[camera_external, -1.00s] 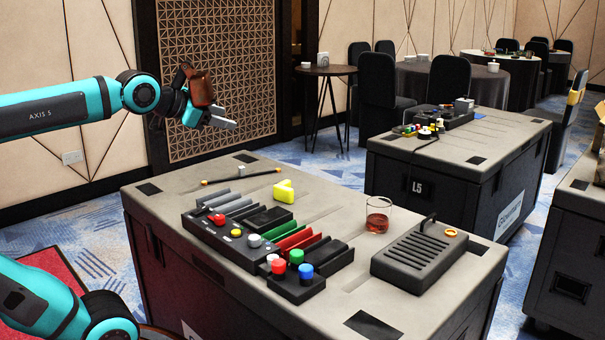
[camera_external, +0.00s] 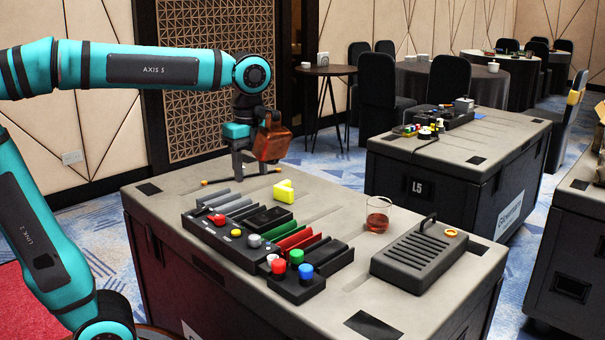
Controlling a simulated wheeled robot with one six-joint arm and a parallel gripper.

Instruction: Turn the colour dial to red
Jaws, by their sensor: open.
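A black console (camera_external: 207,237) lies on the near case's top. It carries a red knob (camera_external: 219,219), a small yellow button (camera_external: 236,233), a grey knob (camera_external: 254,240) and rows of grey, black, green and red strips. A small box at its right front end has red (camera_external: 278,267), green (camera_external: 296,257) and blue (camera_external: 305,271) caps and a white one. I cannot tell which part is the colour dial. My gripper (camera_external: 250,173) is open and points down behind the console, near a thin dark rod (camera_external: 215,181) with orange ends. I see nothing held in it.
A yellow block (camera_external: 284,190) lies just behind the console. A glass of amber liquid (camera_external: 378,213) and a dark vented box with a handle (camera_external: 419,255) stand to the right. The case top (camera_external: 170,195) is bare left of the console.

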